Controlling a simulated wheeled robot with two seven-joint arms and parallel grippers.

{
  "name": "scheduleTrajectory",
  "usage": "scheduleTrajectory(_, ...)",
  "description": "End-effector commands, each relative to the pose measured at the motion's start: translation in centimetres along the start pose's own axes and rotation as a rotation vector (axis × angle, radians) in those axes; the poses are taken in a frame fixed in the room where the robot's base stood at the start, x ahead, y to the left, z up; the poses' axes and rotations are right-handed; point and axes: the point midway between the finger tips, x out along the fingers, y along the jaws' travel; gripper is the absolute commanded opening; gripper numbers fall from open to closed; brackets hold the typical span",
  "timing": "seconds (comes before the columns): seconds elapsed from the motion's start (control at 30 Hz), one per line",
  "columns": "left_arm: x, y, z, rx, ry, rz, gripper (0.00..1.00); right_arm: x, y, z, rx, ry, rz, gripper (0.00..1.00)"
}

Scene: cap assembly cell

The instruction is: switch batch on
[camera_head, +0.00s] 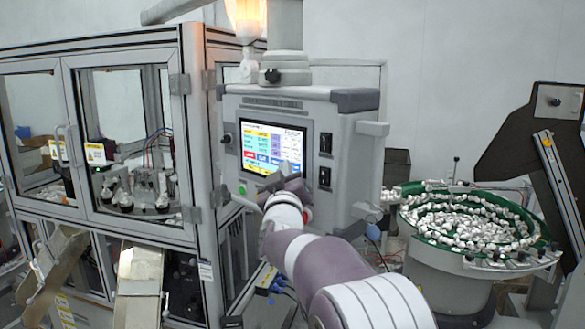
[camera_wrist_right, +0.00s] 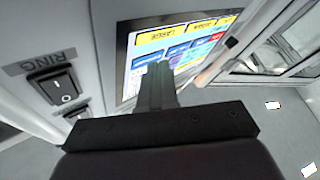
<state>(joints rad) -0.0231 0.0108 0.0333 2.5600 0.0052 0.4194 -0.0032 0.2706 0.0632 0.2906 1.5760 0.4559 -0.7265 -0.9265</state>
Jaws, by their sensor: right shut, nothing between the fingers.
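The control panel (camera_head: 345,150) carries a lit touch screen (camera_head: 262,140) with yellow, blue, green and red fields; the lettering is too small to read surely, and I cannot tell which field is batch. The screen (camera_wrist_right: 190,42) appears upside down in the right wrist view. Two black rocker switches are right of the screen, an upper one (camera_head: 325,143) and a lower one (camera_head: 324,178). In the wrist view one rocker (camera_wrist_right: 55,88) is labelled RING. My right gripper (camera_head: 290,180) is shut and empty, its fingertips (camera_wrist_right: 156,72) in front of the screen's lower part; contact is unclear. My left gripper is out of view.
A glazed machine cabinet (camera_head: 195,130) stands left of the panel. A green-rimmed bowl feeder (camera_head: 470,222) full of small white parts stands at the right. A metal chute (camera_head: 562,180) is beyond it. A red button (camera_head: 308,214) sits low on the panel near my right wrist.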

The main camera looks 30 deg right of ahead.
Motion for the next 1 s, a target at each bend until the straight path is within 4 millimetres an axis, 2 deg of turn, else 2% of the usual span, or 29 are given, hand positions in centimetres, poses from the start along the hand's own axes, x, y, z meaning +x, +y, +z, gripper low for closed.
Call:
scheduleTrajectory(0.47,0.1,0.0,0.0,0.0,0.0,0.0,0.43,0.1,0.1,0.1,0.0,0.0,0.0,0.0)
scheduleTrajectory(1.0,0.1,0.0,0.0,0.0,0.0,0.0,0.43,-0.8,-0.6,-0.6,0.0,0.0,0.0,0.0)
